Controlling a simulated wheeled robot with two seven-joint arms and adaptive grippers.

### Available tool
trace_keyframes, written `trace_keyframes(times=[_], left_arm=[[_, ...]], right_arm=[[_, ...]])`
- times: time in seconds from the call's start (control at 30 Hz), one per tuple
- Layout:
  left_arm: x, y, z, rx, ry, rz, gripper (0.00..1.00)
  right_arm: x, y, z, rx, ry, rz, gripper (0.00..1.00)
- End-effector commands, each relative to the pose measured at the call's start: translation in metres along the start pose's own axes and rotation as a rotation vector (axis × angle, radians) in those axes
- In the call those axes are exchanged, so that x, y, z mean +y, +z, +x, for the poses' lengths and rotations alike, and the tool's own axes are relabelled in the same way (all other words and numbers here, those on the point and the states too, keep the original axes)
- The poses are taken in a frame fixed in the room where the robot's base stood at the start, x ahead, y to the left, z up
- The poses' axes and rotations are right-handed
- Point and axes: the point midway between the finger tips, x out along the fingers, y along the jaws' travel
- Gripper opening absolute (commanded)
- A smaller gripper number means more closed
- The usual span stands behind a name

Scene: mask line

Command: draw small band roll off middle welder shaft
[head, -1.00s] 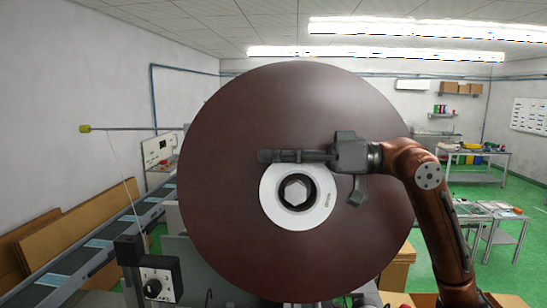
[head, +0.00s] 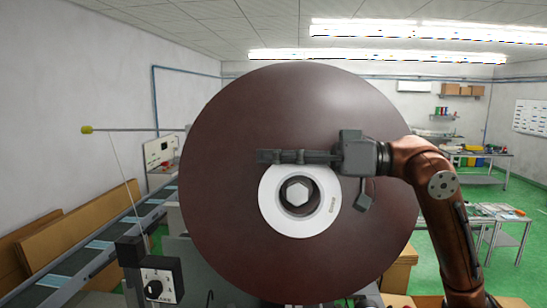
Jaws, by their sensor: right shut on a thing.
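A small white band roll (head: 275,217) sits in front of the large dark brown disc (head: 240,130), near its middle. The hexagonal end of the shaft (head: 297,193) shows inside the roll's hole, so the roll is still around the shaft or directly in front of it; I cannot tell how deep. My right gripper (head: 285,157) comes in from the right and is shut on the roll at its top edge. The far finger and the exact contact are hidden. My left gripper is not in view.
A conveyor (head: 95,255) runs along the left beside leaning brown boards (head: 90,220). A control box with a knob (head: 160,281) stands low at the front left. Steel tables (head: 495,217) stand at the right, with open green floor around them.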

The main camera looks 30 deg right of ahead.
Motion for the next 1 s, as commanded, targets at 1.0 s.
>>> trace_keyframes(times=[1.0], left_arm=[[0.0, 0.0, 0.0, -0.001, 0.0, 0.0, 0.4]], right_arm=[[-0.039, -0.001, -0.001, 0.001, 0.0, -0.002, 0.0]])
